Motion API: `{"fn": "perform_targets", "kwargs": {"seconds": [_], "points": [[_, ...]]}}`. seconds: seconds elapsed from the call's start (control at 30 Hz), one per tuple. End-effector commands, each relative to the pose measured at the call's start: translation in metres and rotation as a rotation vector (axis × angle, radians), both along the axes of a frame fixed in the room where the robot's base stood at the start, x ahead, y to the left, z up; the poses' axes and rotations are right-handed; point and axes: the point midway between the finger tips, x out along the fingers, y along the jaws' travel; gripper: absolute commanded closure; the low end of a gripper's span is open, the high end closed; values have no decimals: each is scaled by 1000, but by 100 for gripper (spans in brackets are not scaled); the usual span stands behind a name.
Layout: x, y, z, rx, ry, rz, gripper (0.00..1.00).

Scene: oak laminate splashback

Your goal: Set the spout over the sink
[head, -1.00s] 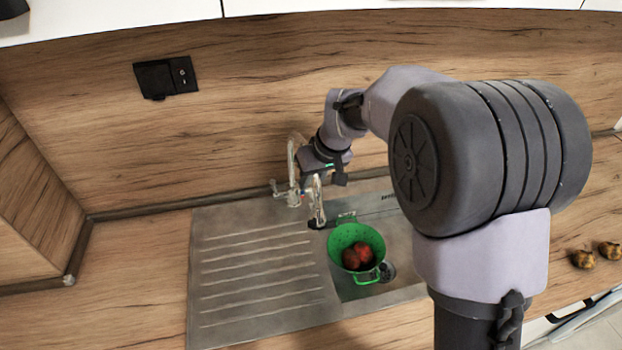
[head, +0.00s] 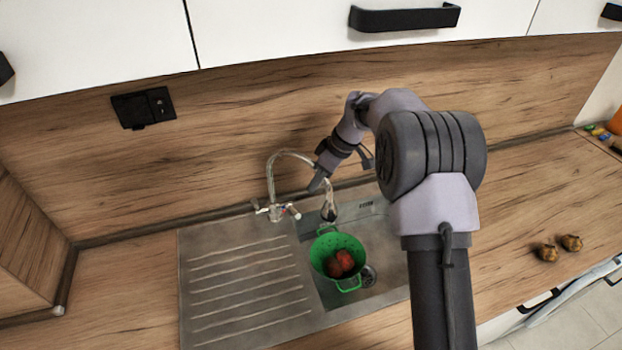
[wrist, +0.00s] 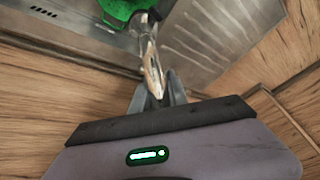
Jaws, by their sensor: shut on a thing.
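The chrome tap stands at the back of the steel sink (head: 238,262), and its arched spout (head: 291,152) reaches to the right. The spout's down-turned end hangs above the back left part of the bowl, behind the green colander (head: 350,242). My gripper (head: 319,184) is shut on the spout near its outer end. In the wrist view, the spout (wrist: 150,62) runs between the fingers of my gripper (wrist: 157,92). Part of the finger contact is hidden.
The colander holds red fruit (head: 345,260) and stands in the bowl. The ribbed drainboard lies to the left. A black socket (head: 144,107) is on the wood splashback. Two brownish objects (head: 560,247) lie on the right worktop. White cupboards (head: 275,30) hang above.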

Motion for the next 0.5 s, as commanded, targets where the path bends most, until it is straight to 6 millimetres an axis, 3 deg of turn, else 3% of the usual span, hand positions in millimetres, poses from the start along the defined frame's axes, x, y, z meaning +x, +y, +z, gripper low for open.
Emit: {"fn": "perform_targets", "kwargs": {"seconds": [0.5], "points": [[9,-6,0,0,0,61,100]]}}
